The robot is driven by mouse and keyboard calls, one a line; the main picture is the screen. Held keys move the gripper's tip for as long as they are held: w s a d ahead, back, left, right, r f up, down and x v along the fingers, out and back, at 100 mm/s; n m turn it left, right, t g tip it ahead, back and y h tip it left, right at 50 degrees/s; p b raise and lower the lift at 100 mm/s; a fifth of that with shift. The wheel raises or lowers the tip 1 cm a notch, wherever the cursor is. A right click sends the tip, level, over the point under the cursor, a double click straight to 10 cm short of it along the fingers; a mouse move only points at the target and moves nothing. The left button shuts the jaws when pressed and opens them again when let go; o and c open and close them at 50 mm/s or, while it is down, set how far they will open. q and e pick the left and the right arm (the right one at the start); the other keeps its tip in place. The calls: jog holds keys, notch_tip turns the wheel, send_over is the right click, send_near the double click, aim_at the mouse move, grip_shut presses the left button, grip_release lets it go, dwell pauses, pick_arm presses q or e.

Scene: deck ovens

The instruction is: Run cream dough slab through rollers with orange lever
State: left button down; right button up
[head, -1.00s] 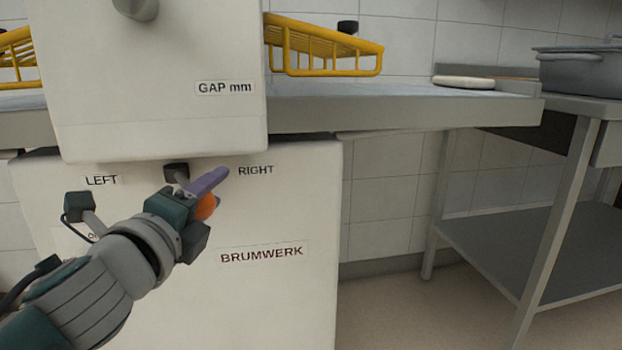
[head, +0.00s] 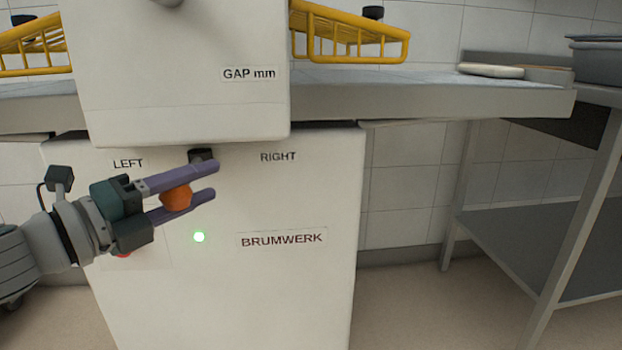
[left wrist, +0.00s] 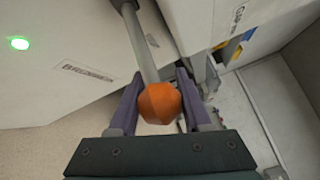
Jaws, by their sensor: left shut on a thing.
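The orange lever knob (head: 176,198) is below the white machine's overhanging head, between the LEFT and RIGHT labels and a little nearer LEFT. My left gripper (head: 214,178) reaches in from the left, its purple fingers on either side of the knob. In the left wrist view, the orange knob (left wrist: 159,102) sits between the fingers at the end of a grey rod (left wrist: 142,45). The gripper is shut on it. A pale cream slab (head: 491,70) lies flat at the right end of the machine's table. The rollers are not visible. My right gripper is out of view.
The machine's grey table (head: 430,98) extends right under a yellow wire guard (head: 352,35). A green light (head: 199,237) glows on the front, also visible in the left wrist view (left wrist: 19,43). A steel side table with dark pans (head: 597,62) stands right.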

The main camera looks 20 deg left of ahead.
aim_at(160, 200)
pick_arm(q)
jog(key=shift+c, duration=1.7)
grip_release()
jog(key=p+v, duration=0.1)
jog(key=v, duration=0.9)
jog(key=shift+d+p, duration=0.1)
jog(key=shift+p, duration=0.2)
